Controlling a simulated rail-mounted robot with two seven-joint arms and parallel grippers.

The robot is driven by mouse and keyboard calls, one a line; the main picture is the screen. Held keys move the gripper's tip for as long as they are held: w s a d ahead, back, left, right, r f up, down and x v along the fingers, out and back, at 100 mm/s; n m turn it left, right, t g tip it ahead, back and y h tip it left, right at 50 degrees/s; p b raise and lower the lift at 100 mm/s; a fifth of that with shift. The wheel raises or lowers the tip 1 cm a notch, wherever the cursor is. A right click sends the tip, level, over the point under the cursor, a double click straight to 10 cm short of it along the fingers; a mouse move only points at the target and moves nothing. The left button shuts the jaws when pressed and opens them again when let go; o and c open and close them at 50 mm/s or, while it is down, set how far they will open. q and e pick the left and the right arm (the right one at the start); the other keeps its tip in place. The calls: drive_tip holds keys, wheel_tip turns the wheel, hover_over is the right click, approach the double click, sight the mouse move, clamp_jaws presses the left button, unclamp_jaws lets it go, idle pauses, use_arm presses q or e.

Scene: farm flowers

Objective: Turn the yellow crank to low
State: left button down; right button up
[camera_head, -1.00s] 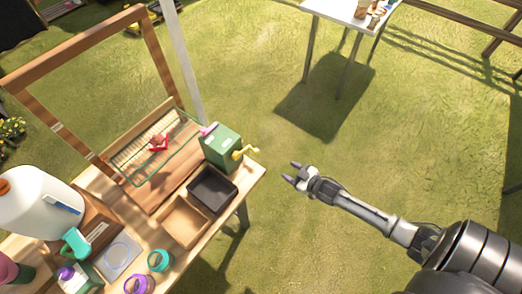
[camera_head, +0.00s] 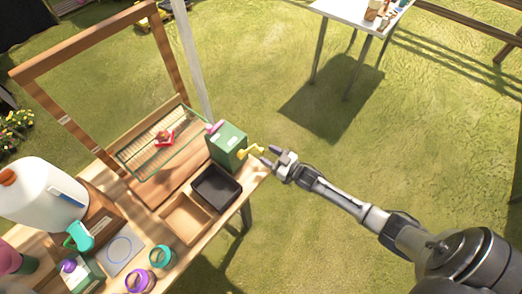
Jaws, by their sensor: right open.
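The yellow crank (camera_head: 253,150) sticks out from the right side of a green box (camera_head: 227,145) at the right end of the wooden table. My right gripper (camera_head: 268,156) is open, with its fingertips pointing left close to the crank handle. I cannot tell whether a finger touches the crank. Nothing shows between the fingers. The crank's setting marks are too small to read. My left gripper is not in view.
A black tray (camera_head: 215,190) and a wooden tray (camera_head: 186,218) sit in front of the green box. A wire rack (camera_head: 150,150) with a red item is behind them. A white jug (camera_head: 42,195) stands at the left. Open grass lies to the right.

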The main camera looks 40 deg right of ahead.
sight(261, 150)
drive_tip(key=shift+x, duration=2)
clamp_jaws()
